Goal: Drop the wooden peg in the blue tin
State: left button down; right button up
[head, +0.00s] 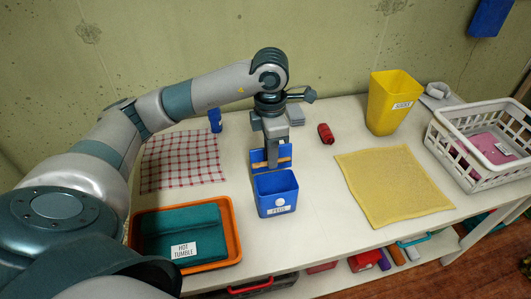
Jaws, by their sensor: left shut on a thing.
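The blue tin (277,205) stands on the white table near the middle, with a white label on its front that seems to read PEGS. My left gripper (272,158) points down just behind and above the tin's rim. It is shut on the wooden peg (286,162), a thin tan bar lying crosswise at the fingertips. A flat blue panel (286,150) shows behind the peg; I cannot tell if it belongs to the tin. The inside of the tin is mostly hidden. My right gripper is not in view.
An orange tray (236,238) with teal cloth is at front left, a checked cloth (185,160) behind it. Right are a red object (325,133), yellow cloth (395,185), yellow bin (392,105) and white basket (460,155). The table between tin and yellow cloth is clear.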

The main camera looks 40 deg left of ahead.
pick_arm(q)
jog(key=shift+w, duration=0.1)
jog(key=shift+f, duration=0.1)
jog(key=shift+f+b, duration=0.45)
jog(key=shift+f, duration=0.4)
notch_tip(320, 180, down, 3)
jog(key=shift+r+b, duration=0.2)
jog(key=shift+b, duration=0.4)
jog(key=shift+f, duration=0.75)
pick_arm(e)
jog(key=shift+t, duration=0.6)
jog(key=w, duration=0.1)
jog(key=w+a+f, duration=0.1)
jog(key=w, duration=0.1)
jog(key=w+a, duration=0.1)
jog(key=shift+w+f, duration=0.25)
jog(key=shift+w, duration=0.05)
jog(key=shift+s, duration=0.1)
pick_arm(q)
jog(key=c, duration=1.7)
grip_release()
jog(key=shift+c, duration=0.2)
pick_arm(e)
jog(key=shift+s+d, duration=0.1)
